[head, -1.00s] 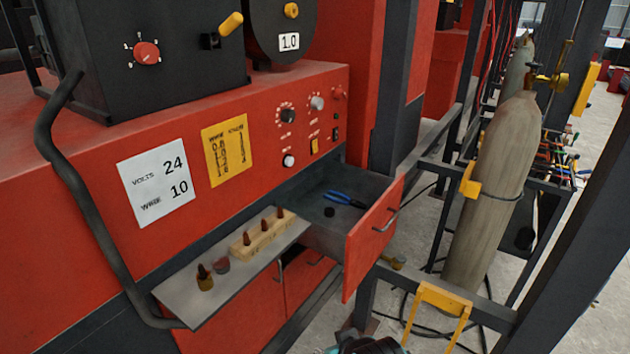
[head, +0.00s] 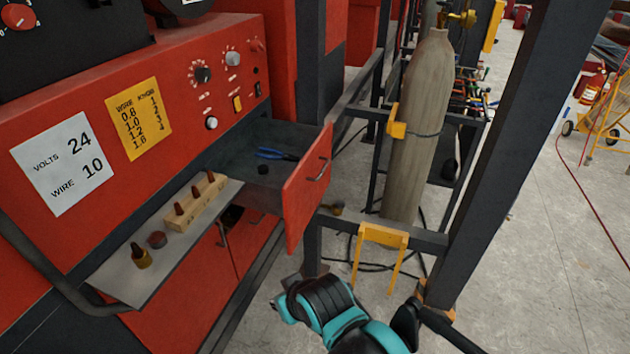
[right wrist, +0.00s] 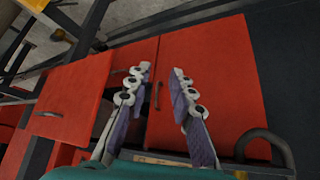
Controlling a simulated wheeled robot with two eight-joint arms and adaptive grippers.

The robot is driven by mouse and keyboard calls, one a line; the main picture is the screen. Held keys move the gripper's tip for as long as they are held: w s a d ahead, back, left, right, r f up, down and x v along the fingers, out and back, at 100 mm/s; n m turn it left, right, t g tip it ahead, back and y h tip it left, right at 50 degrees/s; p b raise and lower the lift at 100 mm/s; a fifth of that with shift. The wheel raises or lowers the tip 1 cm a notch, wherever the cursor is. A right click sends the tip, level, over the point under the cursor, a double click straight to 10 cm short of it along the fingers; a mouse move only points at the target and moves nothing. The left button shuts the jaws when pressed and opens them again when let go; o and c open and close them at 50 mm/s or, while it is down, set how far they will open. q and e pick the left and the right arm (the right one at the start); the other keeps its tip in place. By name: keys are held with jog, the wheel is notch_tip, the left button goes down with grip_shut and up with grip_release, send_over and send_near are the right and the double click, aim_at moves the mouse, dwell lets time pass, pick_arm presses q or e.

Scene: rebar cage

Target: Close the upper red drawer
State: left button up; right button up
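The upper red drawer stands pulled open in the head view, its red front (head: 308,187) with a dark handle (head: 319,170) facing right. Blue-handled pliers (head: 277,154) and a small black round piece (head: 263,170) lie inside. In the right wrist view the drawer front (right wrist: 72,98) is at the left, with its handle (right wrist: 47,113). My right gripper (right wrist: 158,82) is open and empty, its fingers apart in front of the red cabinet doors (right wrist: 215,75), to the right of the drawer front. In the head view my teal right arm is low, below the drawer; its fingertips are not clear. My left gripper is not in view.
A grey shelf (head: 150,275) left of the drawer holds a wooden block (head: 196,203) with copper tips. A dark post (head: 500,150), a yellow bracket (head: 383,237) and a gas cylinder (head: 418,130) stand right. Open floor (head: 560,270) lies further right.

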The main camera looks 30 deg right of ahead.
jog(key=w+d+r+m+p, duration=0.1)
jog(key=m, duration=0.1)
jog(key=w+d+r+m+p, duration=0.1)
jog(key=m, duration=0.1)
jog(key=w+d+r+m+g, duration=0.1)
jog(key=w+r+m, duration=0.1)
jog(key=shift+d+y+p, duration=0.1)
jog(key=shift+y+p, duration=0.2)
jog(key=shift+p, duration=0.1)
grip_shut()
jog(key=w+d+r+m+t+y+p, duration=0.15)
jog(key=w+d+m+p, duration=0.3)
jog(key=d+m, duration=0.7)
jog(key=w+d+r+m+y+p, duration=0.1)
jog(key=w+d+m+y+p, duration=0.4)
jog(key=d+m, duration=0.65)
jog(key=h+b, duration=0.2)
jog(key=b, duration=0.1)
send_near(297, 208)
jog(key=x, duration=0.5)
jog(key=shift+s+d+f, duration=0.2)
jog(key=shift+d+f, duration=0.1)
jog(key=shift+f, duration=0.05)
jog(key=shift+w+a, duration=0.35)
jog(key=shift+w, duration=0.15)
